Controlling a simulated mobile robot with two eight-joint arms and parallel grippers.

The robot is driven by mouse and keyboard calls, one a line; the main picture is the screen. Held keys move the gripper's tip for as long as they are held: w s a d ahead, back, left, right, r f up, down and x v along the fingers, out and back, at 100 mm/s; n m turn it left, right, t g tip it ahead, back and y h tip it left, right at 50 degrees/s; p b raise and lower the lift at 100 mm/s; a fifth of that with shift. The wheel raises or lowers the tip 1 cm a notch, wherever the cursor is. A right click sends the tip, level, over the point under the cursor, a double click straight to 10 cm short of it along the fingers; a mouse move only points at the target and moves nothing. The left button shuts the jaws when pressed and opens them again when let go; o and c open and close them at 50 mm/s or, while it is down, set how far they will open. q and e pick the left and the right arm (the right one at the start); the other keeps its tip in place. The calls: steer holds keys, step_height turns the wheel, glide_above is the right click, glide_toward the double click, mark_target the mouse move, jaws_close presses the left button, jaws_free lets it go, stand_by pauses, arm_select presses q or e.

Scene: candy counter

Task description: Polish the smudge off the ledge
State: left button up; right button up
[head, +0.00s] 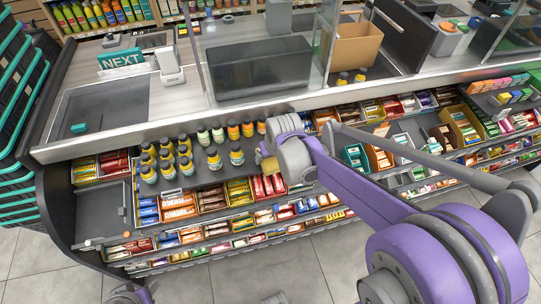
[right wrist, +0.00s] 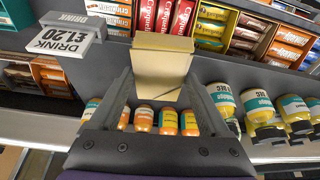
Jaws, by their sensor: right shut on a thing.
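My right gripper (head: 272,156) is shut on a pale yellow block (right wrist: 162,62), which also shows in the head view (head: 268,165). The block is held between both fingers at the right end of the dark ledge (head: 208,174) below the counter's steel edge. In the right wrist view the block is over the grey ledge (right wrist: 222,72), in front of chocolate bars. I cannot tell whether it touches the ledge. I cannot make out a smudge; the block and gripper may hide it. A piece of my left arm shows at the bottom left of the head view, its jaws unclear.
Several yellow-and-dark bottles (head: 167,170) stand on the ledge left of my right gripper. Sweet boxes (head: 180,207) fill the shelves below. A drink price sign (right wrist: 68,38) is near the block. A cardboard box (head: 355,45) and a NEXT sign (head: 121,60) are on the counter.

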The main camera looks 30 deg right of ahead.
steer(key=shift+f, duration=0.25)
steer(key=shift+w, duration=0.15)
steer(key=shift+w+a+r, duration=0.1)
steer(key=shift+w, duration=0.75)
steer(key=shift+w+a+b, duration=0.15)
steer(key=shift+w+b, duration=0.2)
steer(key=shift+w, duration=0.35)
steer(key=shift+s, duration=0.65)
steer(key=shift+s+d+p, duration=0.2)
steer(key=shift+s+p, duration=0.1)
steer(key=shift+s, duration=0.6)
steer(key=shift+r, duration=0.1)
